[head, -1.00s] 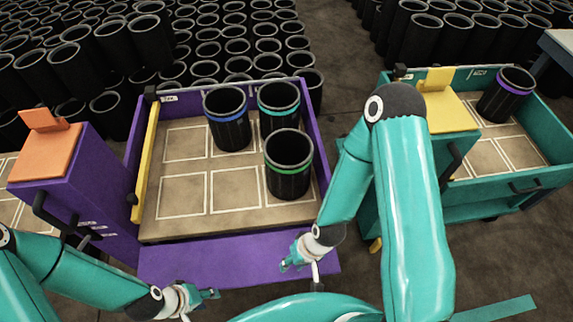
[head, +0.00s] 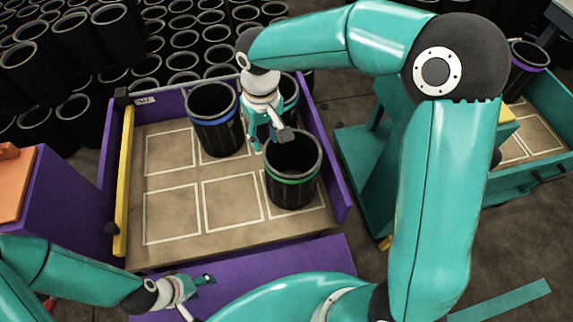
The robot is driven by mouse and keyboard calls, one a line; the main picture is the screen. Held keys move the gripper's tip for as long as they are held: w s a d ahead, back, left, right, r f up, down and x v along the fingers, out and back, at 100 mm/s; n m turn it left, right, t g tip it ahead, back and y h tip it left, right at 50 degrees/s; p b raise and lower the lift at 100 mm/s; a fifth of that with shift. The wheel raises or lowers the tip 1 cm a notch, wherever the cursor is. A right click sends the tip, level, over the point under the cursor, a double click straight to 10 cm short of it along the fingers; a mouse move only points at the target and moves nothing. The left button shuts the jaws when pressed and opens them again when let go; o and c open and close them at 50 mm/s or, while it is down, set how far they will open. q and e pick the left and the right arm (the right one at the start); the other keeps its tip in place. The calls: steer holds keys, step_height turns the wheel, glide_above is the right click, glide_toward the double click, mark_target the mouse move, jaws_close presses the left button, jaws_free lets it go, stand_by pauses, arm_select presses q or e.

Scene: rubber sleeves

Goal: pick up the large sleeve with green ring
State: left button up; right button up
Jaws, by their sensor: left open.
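The large black sleeve with the green ring (head: 293,182) stands upright at the right front of the purple-walled tray (head: 185,252). My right gripper (head: 269,138) hangs from above at this sleeve's far left rim, its fingers pointing down. Its fingertips overlap the rim in the view; I cannot tell whether they touch it or grip it. My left gripper (head: 208,279) is open and empty, low in front of the tray, well away from the sleeve.
A blue-ringed sleeve (head: 213,125) stands just left of my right gripper. Another sleeve (head: 290,88) is partly hidden behind that gripper. The tray's left and front squares are empty. A purple-ringed sleeve (head: 525,80) stands in the teal cart (head: 540,168) at right.

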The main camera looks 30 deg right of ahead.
mark_target(268, 165)
steer(key=f, duration=0.8)
steer(key=f+b, duration=0.1)
steer(key=f, duration=0.7)
steer(key=shift+w+d, duration=0.15)
steer(key=shift+d, duration=0.05)
steer(key=shift+r, duration=0.1)
jaws_close()
steer(key=shift+r, duration=0.1)
